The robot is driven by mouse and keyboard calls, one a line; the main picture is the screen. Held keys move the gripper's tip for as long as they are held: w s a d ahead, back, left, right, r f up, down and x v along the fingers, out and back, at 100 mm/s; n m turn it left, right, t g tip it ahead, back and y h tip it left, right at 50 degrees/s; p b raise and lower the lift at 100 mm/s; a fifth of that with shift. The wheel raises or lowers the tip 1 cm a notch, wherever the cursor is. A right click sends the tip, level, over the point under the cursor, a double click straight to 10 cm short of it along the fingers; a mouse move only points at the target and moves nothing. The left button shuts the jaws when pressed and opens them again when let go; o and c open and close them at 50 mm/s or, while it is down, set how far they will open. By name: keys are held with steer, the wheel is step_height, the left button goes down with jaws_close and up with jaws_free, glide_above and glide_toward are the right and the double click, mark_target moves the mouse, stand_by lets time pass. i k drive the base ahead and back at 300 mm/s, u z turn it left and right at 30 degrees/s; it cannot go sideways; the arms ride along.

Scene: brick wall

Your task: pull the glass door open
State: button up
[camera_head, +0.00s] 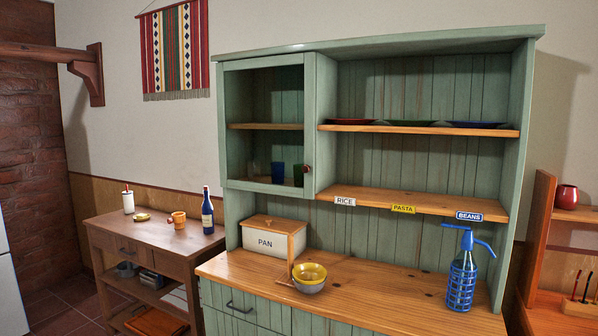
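The glass door (264,126) is at the upper left of the green hutch (522,140). It looks shut in its green frame. A small dark reddish knob (307,168) sits low on the door's right side. Through the glass I see a wooden shelf and, below it, a blue cup (277,173), a green cup (299,175) and a clear glass that is hard to make out. My gripper is not in view.
On the counter (390,300) below stand a white PAN box (267,240), stacked bowls (309,278) and a blue siphon bottle (463,272). Plates lie on the open shelf (420,130) to the right. A side table (150,230) with a bottle (207,212) stands left.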

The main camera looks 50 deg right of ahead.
mark_target(308, 59)
steer(key=z, duration=0.1)
steer(key=i, duration=0.95)
steer(key=u, duration=0.05)
